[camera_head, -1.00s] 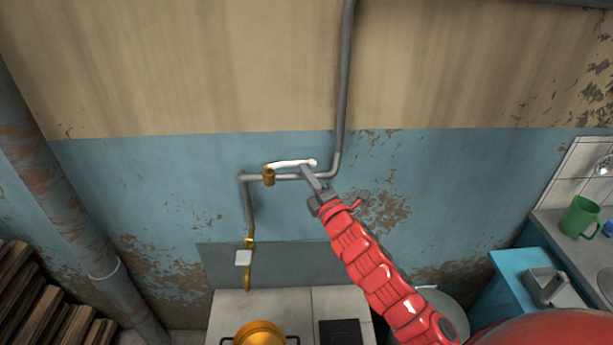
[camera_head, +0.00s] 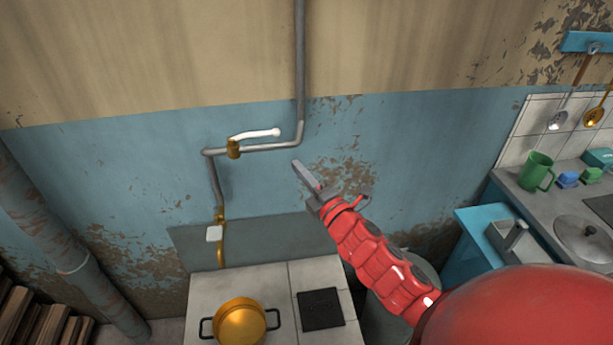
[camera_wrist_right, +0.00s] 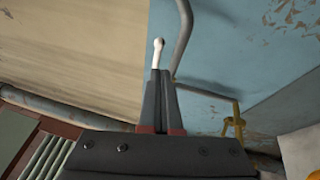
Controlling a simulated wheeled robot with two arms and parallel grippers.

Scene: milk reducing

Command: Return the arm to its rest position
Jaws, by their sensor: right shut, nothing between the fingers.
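My right gripper (camera_head: 307,179) is shut and empty in the head view, held out in front of the blue wall. Its tips are apart from the pipe, to the right of and below the white valve handle. In the right wrist view the closed fingers (camera_wrist_right: 160,80) point up the picture, with the white handle (camera_wrist_right: 158,46) showing beyond their tips. In the head view the white handle (camera_head: 256,134) lies roughly along the horizontal grey pipe (camera_head: 272,147), beside a brass valve (camera_head: 233,149). My left gripper is not in view.
An orange pot (camera_head: 240,322) stands on the pale stove top (camera_head: 270,280), next to a black plate (camera_head: 320,309). A counter at right holds a green mug (camera_head: 537,171) and a pan lid (camera_head: 584,240). A thick pipe (camera_head: 65,255) runs at left.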

